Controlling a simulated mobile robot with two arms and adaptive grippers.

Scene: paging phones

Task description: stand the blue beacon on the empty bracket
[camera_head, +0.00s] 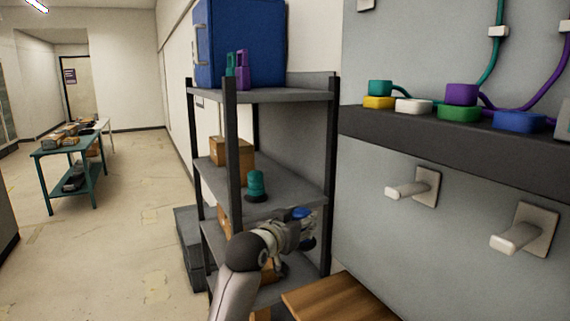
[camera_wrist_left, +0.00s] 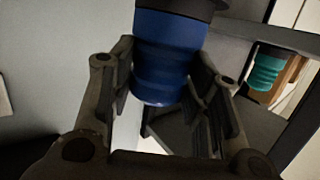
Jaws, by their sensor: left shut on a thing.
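The blue beacon (camera_wrist_left: 168,52) is between the fingers of my left gripper (camera_wrist_left: 165,90), which is shut on it. In the left wrist view its dark base is toward the top, the same way round as the teal beacon (camera_wrist_left: 266,70). Two pale wall brackets, one nearer the middle (camera_head: 408,189) and one at the right (camera_head: 518,236), carry nothing. My right gripper is out of view.
The teal beacon (camera_head: 256,186) stands on the middle shelf (camera_head: 290,188) of the dark-posted rack, near cardboard boxes (camera_head: 232,157). A dark ledge (camera_head: 440,135) with coloured pucks and cables runs above the brackets. A wooden surface (camera_head: 340,300) lies below.

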